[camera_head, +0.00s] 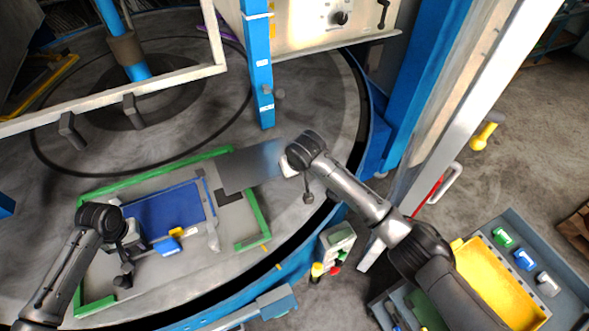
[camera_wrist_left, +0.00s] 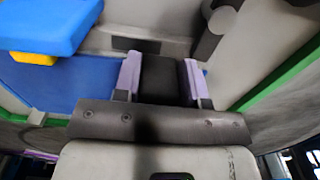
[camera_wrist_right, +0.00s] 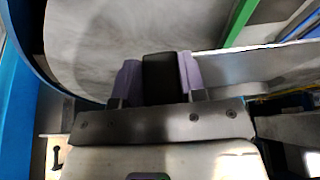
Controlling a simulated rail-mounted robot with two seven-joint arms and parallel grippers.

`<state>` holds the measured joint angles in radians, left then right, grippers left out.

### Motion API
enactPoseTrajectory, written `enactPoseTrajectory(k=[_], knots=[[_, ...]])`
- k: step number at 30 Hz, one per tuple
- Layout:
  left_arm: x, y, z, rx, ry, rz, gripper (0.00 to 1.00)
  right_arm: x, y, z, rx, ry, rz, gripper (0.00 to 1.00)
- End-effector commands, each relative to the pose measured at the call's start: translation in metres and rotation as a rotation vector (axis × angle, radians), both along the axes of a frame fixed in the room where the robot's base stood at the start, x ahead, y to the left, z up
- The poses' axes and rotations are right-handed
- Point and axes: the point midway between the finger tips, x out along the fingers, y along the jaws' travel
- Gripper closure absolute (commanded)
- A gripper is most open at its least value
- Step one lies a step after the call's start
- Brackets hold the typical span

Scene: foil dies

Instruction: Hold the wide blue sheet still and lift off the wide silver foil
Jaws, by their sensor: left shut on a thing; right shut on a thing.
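The wide blue sheet (camera_head: 165,207) lies flat inside a green-edged frame (camera_head: 250,222) on the round table. My left gripper (camera_head: 128,232) is at the sheet's left end and is shut on it; the sheet also shows in the left wrist view (camera_wrist_left: 75,82). The wide silver foil (camera_head: 248,167) is up and right of the blue sheet, apart from it, overlapping the frame's upper right corner. My right gripper (camera_head: 287,166) is shut at the foil's right end. The foil also shows in the right wrist view (camera_wrist_right: 255,66). The grip contacts are partly hidden by the fingers.
A small blue and yellow block (camera_head: 168,245) sits by the blue sheet's lower edge. A blue post (camera_head: 259,75) stands behind the foil. A button box (camera_head: 337,243) and a cart with a yellow tray (camera_head: 497,278) are at the lower right.

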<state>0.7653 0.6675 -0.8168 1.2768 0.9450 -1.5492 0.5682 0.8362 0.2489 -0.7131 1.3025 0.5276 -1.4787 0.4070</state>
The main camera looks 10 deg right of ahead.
Motion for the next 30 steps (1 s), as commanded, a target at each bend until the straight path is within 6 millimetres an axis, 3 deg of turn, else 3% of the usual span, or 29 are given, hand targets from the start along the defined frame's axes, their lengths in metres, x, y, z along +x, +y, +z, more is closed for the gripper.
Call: enactPoseTrajectory(k=[4,5,13,23,30], knots=[[0.0,0.0,0.0,-0.001,0.0,-0.001,0.91,0.0,0.0,0.001,0.001,-0.002,0.0,0.95],[0.0,0.0,0.0,-0.001,0.0,-0.001,0.59,0.0,0.0,0.001,0.001,-0.002,0.0,0.95],[0.0,0.0,0.0,0.0,0.0,0.0,0.33,0.0,0.0,0.001,0.001,-0.002,0.0,0.95],[0.0,0.0,0.005,-0.001,-0.002,0.0,0.32,0.0,0.0,0.001,0.001,-0.002,0.0,0.95],[0.001,0.0,0.041,-0.001,-0.003,-0.001,0.32,0.0,0.0,0.001,0.001,-0.002,0.0,0.95]])
